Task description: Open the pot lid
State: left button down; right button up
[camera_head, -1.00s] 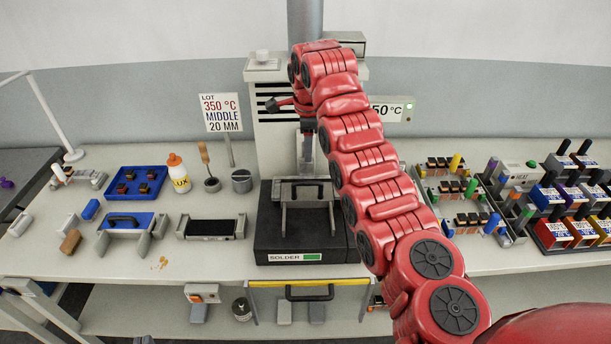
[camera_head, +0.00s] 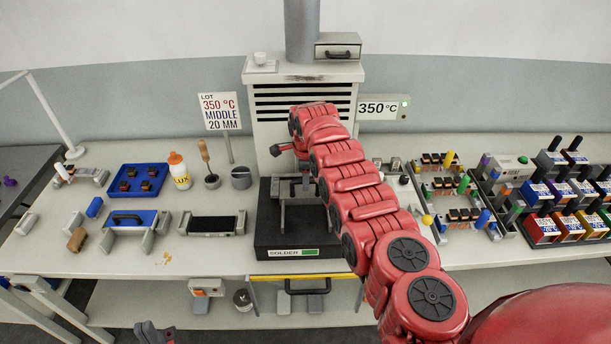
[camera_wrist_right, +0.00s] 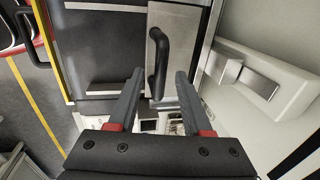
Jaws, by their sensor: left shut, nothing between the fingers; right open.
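The solder pot (camera_head: 262,235) is a black block labelled SOLDER on the bench. Its grey metal lid (camera_wrist_right: 184,28) carries a black bar handle (camera_wrist_right: 158,62) and looks closed in the right wrist view. My right gripper (camera_wrist_right: 159,76) is open above the lid; the handle shows between and beyond its fingertips, and contact cannot be told. In the head view my right arm partly hides the lid and this gripper (camera_head: 306,184). My left gripper (camera_head: 151,333) is shut and empty at the bottom edge, low in front of the bench, partly cut off.
A vented tower (camera_head: 262,125) stands directly behind the pot. A black-topped fixture (camera_head: 210,225) and a blue fixture (camera_head: 128,220) stand left of it. Parts trays (camera_head: 450,215) and coloured bins (camera_head: 543,230) fill the right. Bare bench lies at front left.

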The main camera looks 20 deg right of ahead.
grip_shut()
dwell(0.3)
dwell(1.2)
